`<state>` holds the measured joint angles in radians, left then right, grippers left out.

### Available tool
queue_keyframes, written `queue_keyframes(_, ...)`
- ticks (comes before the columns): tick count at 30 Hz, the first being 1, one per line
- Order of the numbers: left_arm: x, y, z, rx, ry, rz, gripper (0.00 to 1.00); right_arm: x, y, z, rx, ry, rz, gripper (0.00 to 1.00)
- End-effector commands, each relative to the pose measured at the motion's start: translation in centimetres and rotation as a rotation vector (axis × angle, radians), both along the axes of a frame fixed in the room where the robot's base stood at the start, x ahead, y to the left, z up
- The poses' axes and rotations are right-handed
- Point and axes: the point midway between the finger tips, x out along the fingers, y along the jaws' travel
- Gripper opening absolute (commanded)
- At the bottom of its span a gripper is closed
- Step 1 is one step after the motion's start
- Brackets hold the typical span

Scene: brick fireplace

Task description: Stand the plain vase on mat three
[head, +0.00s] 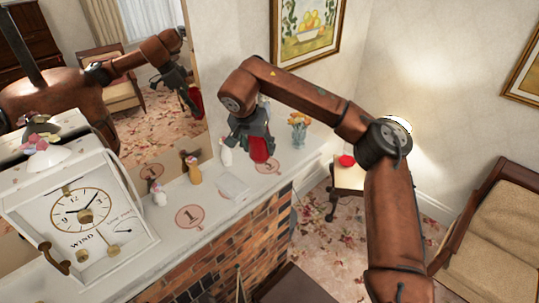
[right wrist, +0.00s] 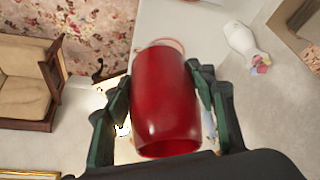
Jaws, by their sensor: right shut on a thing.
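The plain red vase (head: 261,150) is in my right gripper (head: 253,132), above the right part of the white mantel. In the right wrist view my right gripper (right wrist: 165,95) is shut on the red vase (right wrist: 165,100), one finger on each side. A round pinkish mat (head: 268,167) lies below or just behind the vase and is partly hidden by it; its number is not readable. Its rim shows past the vase in the right wrist view (right wrist: 168,43). I cannot tell whether the vase touches the mat. Mat one (head: 189,216) lies bare to the left. My left gripper is out of view.
A large clock (head: 85,215) stands at left. A mirror (head: 160,110) is behind.

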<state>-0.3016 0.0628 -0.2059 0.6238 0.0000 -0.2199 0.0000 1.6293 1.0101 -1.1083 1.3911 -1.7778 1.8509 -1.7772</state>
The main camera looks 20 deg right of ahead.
Motion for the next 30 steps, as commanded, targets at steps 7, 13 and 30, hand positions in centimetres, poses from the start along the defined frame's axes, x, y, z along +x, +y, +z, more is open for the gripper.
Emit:
queue_keyframes(7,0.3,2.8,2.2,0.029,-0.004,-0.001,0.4,3.5,-3.5,-3.5,0.003,0.003,-0.009,0.15)
queue_keyframes(13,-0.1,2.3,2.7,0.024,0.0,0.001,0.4,4.9,-4.3,-5.6,0.003,-0.001,-0.001,0.15)
queue_keyframes(30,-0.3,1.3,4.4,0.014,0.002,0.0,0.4,5.6,-4.6,-9.9,0.004,-0.002,0.008,0.15)
